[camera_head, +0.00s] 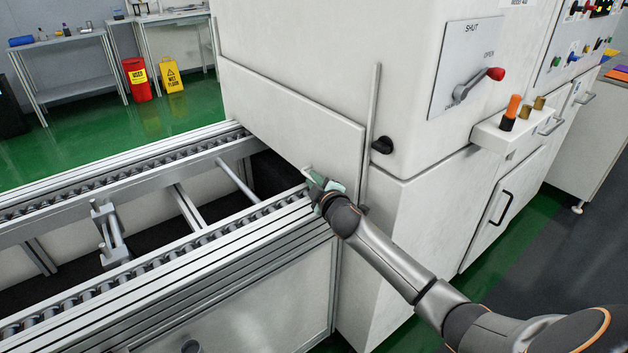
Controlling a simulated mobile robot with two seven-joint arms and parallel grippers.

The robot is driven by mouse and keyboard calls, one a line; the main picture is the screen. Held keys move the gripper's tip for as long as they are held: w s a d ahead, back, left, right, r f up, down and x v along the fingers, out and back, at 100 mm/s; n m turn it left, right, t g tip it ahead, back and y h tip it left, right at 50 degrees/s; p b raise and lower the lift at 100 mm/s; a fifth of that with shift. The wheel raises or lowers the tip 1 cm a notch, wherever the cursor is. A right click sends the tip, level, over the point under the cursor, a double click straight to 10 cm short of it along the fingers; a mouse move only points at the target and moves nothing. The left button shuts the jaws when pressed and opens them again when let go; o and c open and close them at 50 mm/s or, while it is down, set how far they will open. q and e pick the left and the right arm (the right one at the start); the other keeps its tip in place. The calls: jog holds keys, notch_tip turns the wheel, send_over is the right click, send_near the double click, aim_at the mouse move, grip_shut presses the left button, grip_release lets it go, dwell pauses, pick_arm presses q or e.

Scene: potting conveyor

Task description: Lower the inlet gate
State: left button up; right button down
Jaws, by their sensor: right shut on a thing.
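The inlet gate (290,118) is a flat white panel on the machine face above the end of the conveyor. Its lower edge sits close to the rollers, and a dark gap shows below it between the rails. My right gripper (314,181) is at the gate's lower right part, shut on what looks like the gate's handle (308,171). The fingers hide most of the handle. My left gripper is not in view.
The roller conveyor (190,252) runs from the left up to the gate. A vertical guide bar (372,120) and a black knob (382,146) are right of the gate. A red-tipped SHUT/OPEN lever (478,83) is higher on the right.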

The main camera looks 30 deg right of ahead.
jog(key=shift+s+a+f, duration=0.15)
jog(key=shift+s+f, duration=0.05)
jog(key=shift+f, duration=0.85)
jog(key=c, duration=1)
grip_release()
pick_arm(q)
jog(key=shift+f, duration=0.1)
pick_arm(e)
jog(key=shift+o, duration=0.4)
jog(key=shift+w, duration=0.1)
jog(key=shift+r, duration=0.15)
pick_arm(q)
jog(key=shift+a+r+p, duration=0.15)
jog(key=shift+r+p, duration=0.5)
jog(key=shift+p, duration=0.45)
pick_arm(e)
jog(key=v, duration=1.2)
jog(key=shift+r, duration=0.35)
